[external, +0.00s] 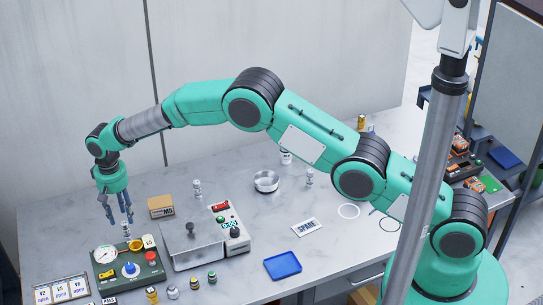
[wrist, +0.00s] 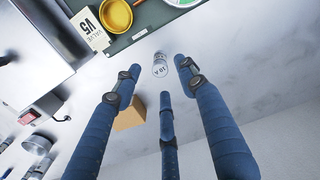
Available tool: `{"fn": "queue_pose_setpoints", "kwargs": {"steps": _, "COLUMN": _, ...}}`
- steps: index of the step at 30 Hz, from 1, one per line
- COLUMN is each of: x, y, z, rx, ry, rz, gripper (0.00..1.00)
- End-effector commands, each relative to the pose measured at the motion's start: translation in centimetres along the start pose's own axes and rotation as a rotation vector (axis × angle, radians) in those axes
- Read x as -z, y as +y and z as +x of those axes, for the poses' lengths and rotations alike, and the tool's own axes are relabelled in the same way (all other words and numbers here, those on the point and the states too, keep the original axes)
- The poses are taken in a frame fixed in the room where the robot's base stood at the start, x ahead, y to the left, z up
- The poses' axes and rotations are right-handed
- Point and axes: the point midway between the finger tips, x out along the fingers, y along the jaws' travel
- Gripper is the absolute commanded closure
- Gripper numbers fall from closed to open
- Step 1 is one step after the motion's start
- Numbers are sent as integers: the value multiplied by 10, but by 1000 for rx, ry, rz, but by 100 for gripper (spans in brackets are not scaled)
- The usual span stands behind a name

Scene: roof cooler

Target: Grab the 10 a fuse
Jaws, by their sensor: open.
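A small clear and metal fuse (wrist: 160,66) with a label that reads like "10 A" stands on the bench in the wrist view. In the external view a small silvery piece (external: 126,230) just behind the green panel box looks like the same fuse. My gripper (external: 121,220) points down above it, and its blue fingers are spread and empty. In the wrist view the fingertips of my gripper (wrist: 160,78) lie around and just short of the fuse. Whether any finger touches it I cannot tell.
The green panel box (external: 128,272) with gauge and knobs stands close in front of the fuse. A cardboard box (external: 161,207) is to its right, beside a grey device (external: 192,245). Other small glass cylinders (external: 197,188) stand farther back. A blue tray (external: 283,265) lies at front right.

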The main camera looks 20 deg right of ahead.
Motion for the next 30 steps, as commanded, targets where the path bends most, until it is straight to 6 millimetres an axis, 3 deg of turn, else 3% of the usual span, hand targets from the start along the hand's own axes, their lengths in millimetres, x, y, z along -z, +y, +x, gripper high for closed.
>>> {"fn": "queue_pose_setpoints", "kwargs": {"steps": 15, "x": 2, "y": 1, "z": 45, "rx": -1, "ry": -1, "rz": 0, "gripper": 58}}
{"fn": "queue_pose_setpoints", "kwargs": {"steps": 30, "x": 2, "y": 1, "z": 50, "rx": 0, "ry": 0, "rz": 0, "gripper": 58}}
